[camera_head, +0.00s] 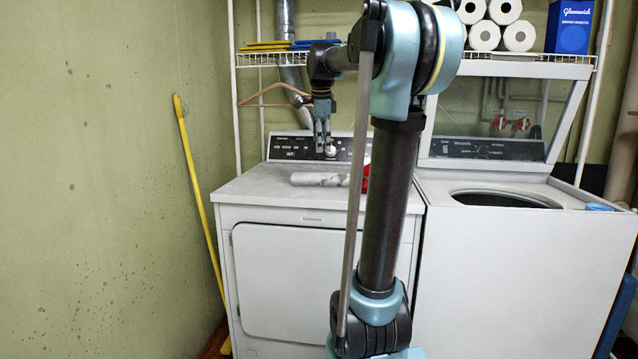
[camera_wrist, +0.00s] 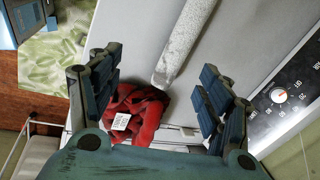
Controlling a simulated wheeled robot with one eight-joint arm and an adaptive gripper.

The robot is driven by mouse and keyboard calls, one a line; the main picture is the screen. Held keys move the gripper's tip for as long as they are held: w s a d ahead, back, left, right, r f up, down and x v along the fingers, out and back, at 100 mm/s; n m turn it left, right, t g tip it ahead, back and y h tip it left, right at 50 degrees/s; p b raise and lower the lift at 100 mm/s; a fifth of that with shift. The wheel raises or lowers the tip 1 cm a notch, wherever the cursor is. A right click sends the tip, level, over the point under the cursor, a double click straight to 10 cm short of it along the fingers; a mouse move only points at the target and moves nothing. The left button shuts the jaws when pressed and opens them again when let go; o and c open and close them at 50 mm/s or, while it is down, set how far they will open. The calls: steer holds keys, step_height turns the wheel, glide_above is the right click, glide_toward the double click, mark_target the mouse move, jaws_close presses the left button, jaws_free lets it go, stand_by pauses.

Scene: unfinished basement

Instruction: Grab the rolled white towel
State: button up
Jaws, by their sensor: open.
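The rolled white towel (camera_head: 318,179) lies on the dryer top (camera_head: 262,184), left of my arm in the head view, which hides part of the area at its right. In the wrist view the speckled white roll (camera_wrist: 186,40) runs up out of the top edge, with its near end close to the space between my fingers. My gripper (camera_head: 322,145) points down above the dryer, close to the control panel. In the wrist view its fingers (camera_wrist: 160,82) are spread apart with nothing between the pads. The towel is apart from both fingers.
A crumpled red cloth with a white tag (camera_wrist: 146,115) lies by the roll's near end. The control panel (camera_head: 300,146) rises behind the dryer top. A wooden hanger (camera_head: 262,97) hangs beside my wrist, under the wire shelf (camera_head: 262,60). An open washer (camera_head: 570,195) stands right.

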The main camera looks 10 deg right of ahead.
mark_target(320, 174)
steer(key=w+r+m, duration=0.2)
steer(key=w, duration=0.2)
steer(key=x, duration=1.2)
steer(key=shift+a, duration=0.1)
steer(key=shift+x, duration=2.6)
steer(key=shift+w, duration=0.2)
steer(key=c, duration=1.2)
